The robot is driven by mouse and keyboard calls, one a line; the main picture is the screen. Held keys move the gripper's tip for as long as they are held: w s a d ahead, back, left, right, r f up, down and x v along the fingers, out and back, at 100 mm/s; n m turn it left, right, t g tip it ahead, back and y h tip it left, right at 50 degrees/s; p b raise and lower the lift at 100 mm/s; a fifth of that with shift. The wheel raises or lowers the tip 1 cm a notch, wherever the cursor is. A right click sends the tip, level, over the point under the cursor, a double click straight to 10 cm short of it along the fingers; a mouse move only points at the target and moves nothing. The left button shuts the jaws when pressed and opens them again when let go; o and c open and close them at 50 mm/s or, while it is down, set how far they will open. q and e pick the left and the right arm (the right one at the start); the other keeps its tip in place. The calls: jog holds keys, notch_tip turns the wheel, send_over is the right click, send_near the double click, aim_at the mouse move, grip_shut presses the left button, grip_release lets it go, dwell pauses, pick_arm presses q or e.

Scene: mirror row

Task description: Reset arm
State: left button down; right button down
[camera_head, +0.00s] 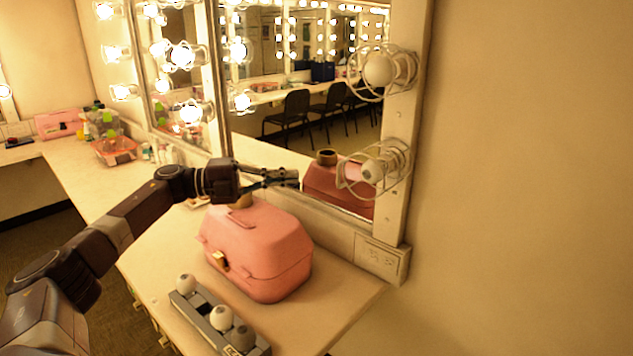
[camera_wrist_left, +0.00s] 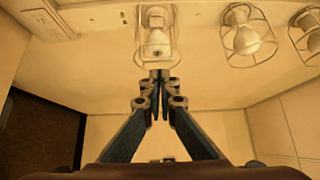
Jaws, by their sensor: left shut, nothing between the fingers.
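My left arm reaches in from the left in the head view. Its gripper (camera_head: 290,179) is above the back of a pink case (camera_head: 258,250), in front of the mirror, with its fingers pointing right. The fingers are together and empty; they also show closed in the left wrist view (camera_wrist_left: 160,76). There, a caged bulb (camera_wrist_left: 156,46) lies just beyond the fingertips; I cannot tell the gap. A small tan round item (camera_head: 241,202) on the case is partly hidden by my wrist. My right gripper is in neither view.
A grey bulb holder (camera_head: 193,310) with white bulbs and one darker bulb lies at the counter's front. Caged bulbs (camera_head: 378,70) (camera_head: 372,171) stick out from the mirror frame (camera_head: 410,120). An orange bin (camera_head: 115,151) and bottles stand farther back. Some counter right of the case is clear.

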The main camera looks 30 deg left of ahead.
pick_arm(q)
jog(key=w+d+f+n+t+y, duration=0.35)
jog(key=w+d+f+n, duration=0.35)
jog(key=d+f, duration=0.55)
jog(key=s+d+f+n+y, duration=0.4)
jog(key=d+f+n+y, duration=0.4)
jog(key=f, duration=0.4)
jog(key=s+d+f+n+g+y, duration=0.25)
jog(key=s+f+n+g, duration=0.35)
jog(key=s+f, duration=0.7)
jog(key=s+d+f+n+g, duration=0.1)
jog(key=s+d+n+g, duration=0.15)
jog(key=s, duration=0.95)
jog(key=s+d+f+n+g, duration=0.1)
jog(key=s+n+g, duration=0.15)
jog(key=s, duration=0.85)
notch_tip(320, 180, down, 26)
jog(key=s+g, duration=0.2)
jog(key=s, duration=0.1)
jog(key=s+a+f+m+g, duration=0.1)
jog(key=s+a+f, duration=0.2)
jog(key=s+f, duration=1.3)
jog(key=shift+s+a+f+h, duration=0.15)
jog(key=shift+s+a+h, duration=0.05)
jog(key=shift+s+h, duration=0.1)
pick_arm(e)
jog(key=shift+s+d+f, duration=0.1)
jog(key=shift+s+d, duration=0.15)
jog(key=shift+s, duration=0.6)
